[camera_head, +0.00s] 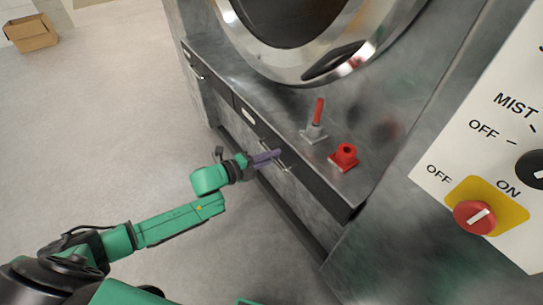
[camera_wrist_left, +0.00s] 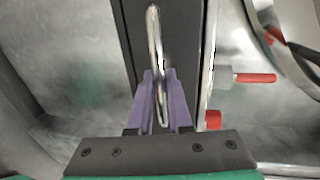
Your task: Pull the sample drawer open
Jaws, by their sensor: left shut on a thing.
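The drawer with the black front (camera_head: 318,188) is in the lower part of the metal washer, at its near end. Its front looks about flush with the neighbouring front, so it appears closed. It carries a bar handle (camera_head: 286,165), which shows as a metal loop in the left wrist view (camera_wrist_left: 153,35). My left gripper (camera_head: 275,155) has its purple fingers shut on this handle, one finger on each side in the left wrist view (camera_wrist_left: 160,85). The fingers hide part of the handle. My right gripper is not in view.
A second black drawer front with a handle (camera_head: 197,74) lies farther left. A red-handled valve (camera_head: 317,118) and a red fitting (camera_head: 344,156) stand on the ledge above. A control panel (camera_head: 500,150) is at right. The floor (camera_head: 120,130) before the drawers is clear.

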